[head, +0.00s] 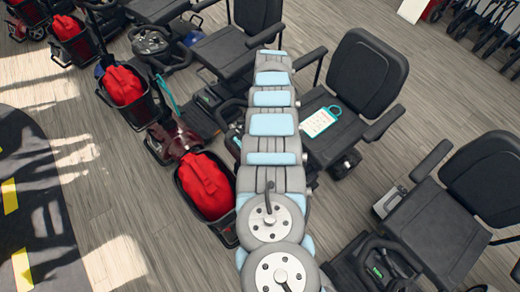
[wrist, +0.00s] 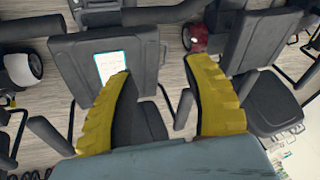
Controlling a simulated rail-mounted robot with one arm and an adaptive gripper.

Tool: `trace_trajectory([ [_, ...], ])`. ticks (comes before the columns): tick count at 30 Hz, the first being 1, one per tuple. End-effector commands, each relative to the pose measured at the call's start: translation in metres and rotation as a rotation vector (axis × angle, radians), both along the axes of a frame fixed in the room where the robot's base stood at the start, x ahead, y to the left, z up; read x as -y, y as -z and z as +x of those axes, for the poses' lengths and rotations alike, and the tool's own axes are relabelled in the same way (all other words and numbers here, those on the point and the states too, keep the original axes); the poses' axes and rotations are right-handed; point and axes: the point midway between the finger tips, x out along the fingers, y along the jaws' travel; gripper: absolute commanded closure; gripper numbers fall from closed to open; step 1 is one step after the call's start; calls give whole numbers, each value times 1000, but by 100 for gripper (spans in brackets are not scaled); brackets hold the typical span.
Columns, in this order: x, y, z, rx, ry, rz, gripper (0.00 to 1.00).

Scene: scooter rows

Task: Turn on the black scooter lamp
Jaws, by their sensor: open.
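Several scooters with black seats stand in rows in the head view. One, at the lower right, has a black tiller (head: 385,265) and a black seat (head: 435,225); I cannot tell whether it is the black scooter of the task. I cannot make out a scooter lamp or its switch in either view. My gripper (wrist: 158,68) shows in the wrist view with its two yellow fingers wide apart and nothing between them. Scooter seats lie beyond the fingers. In the head view my arm crosses the middle and hides parts of the scooters; the gripper is not visible there.
A white card with a teal edge (head: 318,122) lies on a black seat beside my arm; it also shows in the wrist view (wrist: 112,65). Black baskets hold red bags (head: 205,186). The wood floor is open at the left, beside a dark yellow-marked mat (head: 30,190).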

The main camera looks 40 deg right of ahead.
Motion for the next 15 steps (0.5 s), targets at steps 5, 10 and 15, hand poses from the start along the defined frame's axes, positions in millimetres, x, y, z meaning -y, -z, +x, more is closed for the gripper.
trace_trajectory([
  [5,-14,-14,-40,-82,96,200,50],
  [10,-39,-36,-77,-158,170,398,50],
  [15,-67,-61,-105,-220,213,561,50],
])
